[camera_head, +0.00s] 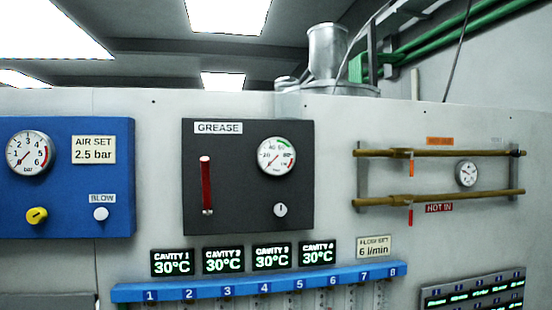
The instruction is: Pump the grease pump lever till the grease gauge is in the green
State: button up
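A dark grey panel labelled GREASE (240,205) is on the wall in the middle of the view. On its left is a red lever (206,180), standing upright with a light lower end. The round white grease gauge (276,157) is at the panel's upper right. It has a green arc at the upper right of its dial and red marking at the lower right. The needle is too small to read with certainty. A small white knob (280,210) sits below the gauge. My gripper is not in view.
A blue panel (65,215) at left holds an air gauge (30,154), a yellow knob (37,215) and a BLOW button (101,214). Below are cavity displays (223,260) and a blue numbered manifold (205,290). Brass pipes (440,199) are at right. Nothing stands before the grease panel.

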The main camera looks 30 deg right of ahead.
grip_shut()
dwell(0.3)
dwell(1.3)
